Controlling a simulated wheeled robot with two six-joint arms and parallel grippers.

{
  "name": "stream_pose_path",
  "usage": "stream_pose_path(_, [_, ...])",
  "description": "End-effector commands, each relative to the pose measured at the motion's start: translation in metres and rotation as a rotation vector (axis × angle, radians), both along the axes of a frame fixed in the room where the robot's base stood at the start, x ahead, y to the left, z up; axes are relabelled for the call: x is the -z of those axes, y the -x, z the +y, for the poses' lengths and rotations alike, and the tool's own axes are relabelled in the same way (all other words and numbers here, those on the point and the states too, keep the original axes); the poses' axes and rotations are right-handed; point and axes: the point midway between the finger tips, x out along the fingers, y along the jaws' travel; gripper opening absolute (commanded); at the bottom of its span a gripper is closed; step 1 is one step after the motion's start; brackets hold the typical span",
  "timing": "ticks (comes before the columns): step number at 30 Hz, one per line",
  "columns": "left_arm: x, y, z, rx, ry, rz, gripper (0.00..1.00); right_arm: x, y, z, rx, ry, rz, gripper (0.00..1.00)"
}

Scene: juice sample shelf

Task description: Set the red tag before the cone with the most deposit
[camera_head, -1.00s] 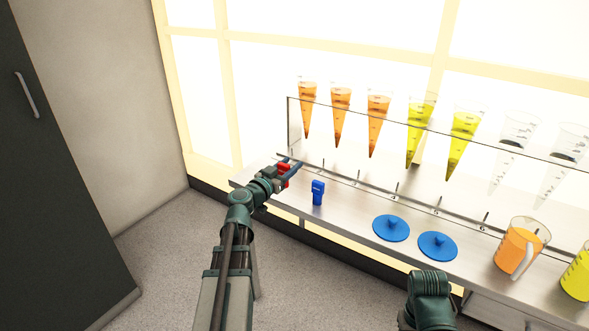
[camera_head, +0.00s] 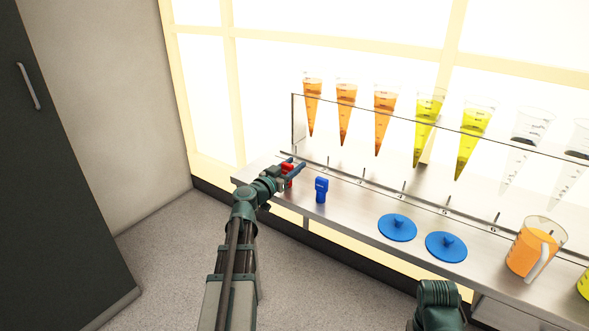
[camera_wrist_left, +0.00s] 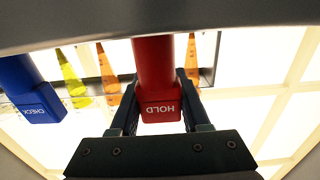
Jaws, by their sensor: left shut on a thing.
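My left gripper (camera_head: 293,168) is shut on the red tag (camera_head: 287,171) at the left end of the metal shelf (camera_head: 350,205). In the left wrist view the red tag (camera_wrist_left: 160,80) reads HOLD and sits between the fingers. I cannot tell whether it touches the shelf. Behind the clear panel hang three orange cones (camera_head: 346,110), two yellow cones (camera_head: 428,125) and clear cones (camera_head: 522,145) with a dark band. The yellow cones look darker towards their tips. Deposit in the orange cones is too small to compare.
A blue tag (camera_head: 321,190), marked CHECK in the left wrist view (camera_wrist_left: 38,112), stands right of my left gripper. Two blue lids (camera_head: 397,228) lie on the shelf. A jug of orange juice (camera_head: 533,245) and a yellow one (camera_head: 584,283) stand at right. Numbered marks line the shelf.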

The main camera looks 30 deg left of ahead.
Motion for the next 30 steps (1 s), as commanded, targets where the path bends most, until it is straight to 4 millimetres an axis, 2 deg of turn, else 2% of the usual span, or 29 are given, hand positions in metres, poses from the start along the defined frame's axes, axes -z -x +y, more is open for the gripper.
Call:
stream_pose_path(9, [0.008, 0.000, 0.000, 0.001, 0.000, 0.000, 0.00, 0.008, 0.000, 0.000, 0.000, 0.001, 0.000, 0.50])
stream_pose_path(10, [0.007, 0.000, 0.000, 0.001, 0.000, 0.000, 0.50, 0.007, 0.000, 0.000, 0.000, 0.001, 0.000, 0.50])
stream_pose_path(14, [0.006, 0.000, 0.000, 0.001, 0.000, 0.000, 0.74, 0.006, 0.000, 0.000, 0.000, 0.001, 0.000, 0.50])
stream_pose_path(15, [0.006, 0.000, 0.000, 0.001, 0.000, 0.000, 0.77, 0.006, 0.000, 0.000, 0.000, 0.001, 0.000, 0.50])
stream_pose_path(23, [0.006, 0.000, 0.000, 0.001, 0.000, 0.000, 0.77, 0.006, 0.000, 0.000, 0.000, 0.001, 0.000, 0.50])
stream_pose_path(27, [-0.004, 0.000, 0.000, 0.001, 0.000, 0.000, 0.77, -0.004, 0.000, 0.000, 0.000, 0.000, 0.000, 0.50])
stream_pose_path(30, [0.000, 0.021, 0.000, -0.001, 0.000, 0.000, 0.77, 0.000, 0.000, 0.000, 0.000, 0.000, 0.000, 0.50])
